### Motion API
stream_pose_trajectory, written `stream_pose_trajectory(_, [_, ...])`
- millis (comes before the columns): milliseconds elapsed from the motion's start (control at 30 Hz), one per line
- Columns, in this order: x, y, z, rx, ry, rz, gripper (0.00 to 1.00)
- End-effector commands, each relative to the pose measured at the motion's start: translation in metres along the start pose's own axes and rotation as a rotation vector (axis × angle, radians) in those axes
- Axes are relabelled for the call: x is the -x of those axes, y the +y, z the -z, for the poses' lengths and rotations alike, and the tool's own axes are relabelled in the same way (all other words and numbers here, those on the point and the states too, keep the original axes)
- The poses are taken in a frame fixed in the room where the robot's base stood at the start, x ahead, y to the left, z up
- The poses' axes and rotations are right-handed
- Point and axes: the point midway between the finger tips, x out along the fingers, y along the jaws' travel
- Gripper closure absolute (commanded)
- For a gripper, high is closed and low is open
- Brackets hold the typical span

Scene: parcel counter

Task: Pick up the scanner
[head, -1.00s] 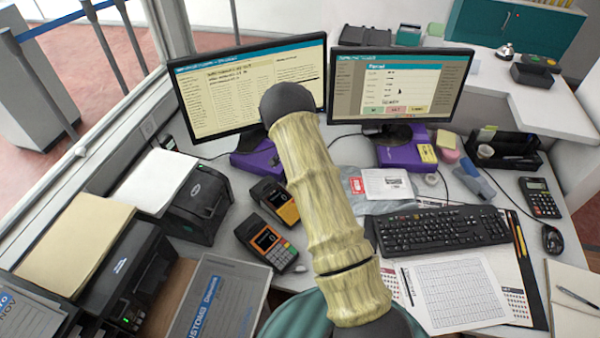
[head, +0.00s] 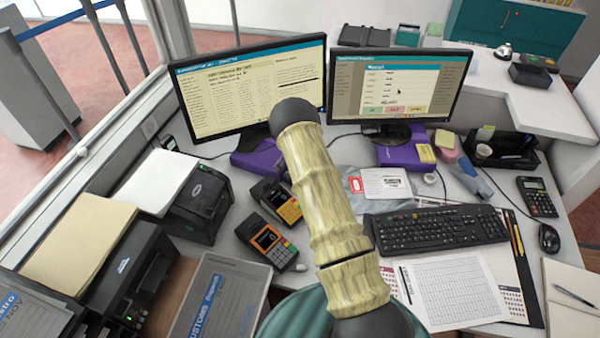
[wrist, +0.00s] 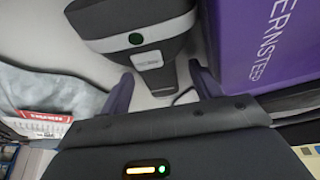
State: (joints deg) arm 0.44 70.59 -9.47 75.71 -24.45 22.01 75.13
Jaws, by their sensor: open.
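The scanner (wrist: 140,30) shows in the wrist view as a dark grey device with a green round button and a small label on its narrower end. It lies on the pale counter at the top of that view, its near end at the gap between my fingers. My gripper (wrist: 161,75) is open, one finger on each side of that end, with nothing held. I cannot tell whether the fingers touch it. In the head view my arm hides the gripper, and I cannot make out the scanner there.
A purple box (wrist: 262,45) stands close to my right finger in the wrist view. A grey mailer bag (wrist: 50,95) lies to the left. In the head view, two monitors, card terminals (head: 268,240), a keyboard (head: 440,229) and printers crowd the counter.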

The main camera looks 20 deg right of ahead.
Motion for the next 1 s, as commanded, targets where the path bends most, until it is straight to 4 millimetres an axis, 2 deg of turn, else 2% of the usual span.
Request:
stream_pose_trajectory(367, [-0.0001, 0.001, 0.0007, -0.001, 0.0, -0.001, 0.36])
stream_pose_trajectory(633, [0.0, 0.0009, 0.0006, -0.001, 0.0, -0.001, 0.89])
stream_pose_trajectory(1000, [0.007, 0.0002, 0.0041, -0.002, 0.002, 0.0, 0.9])
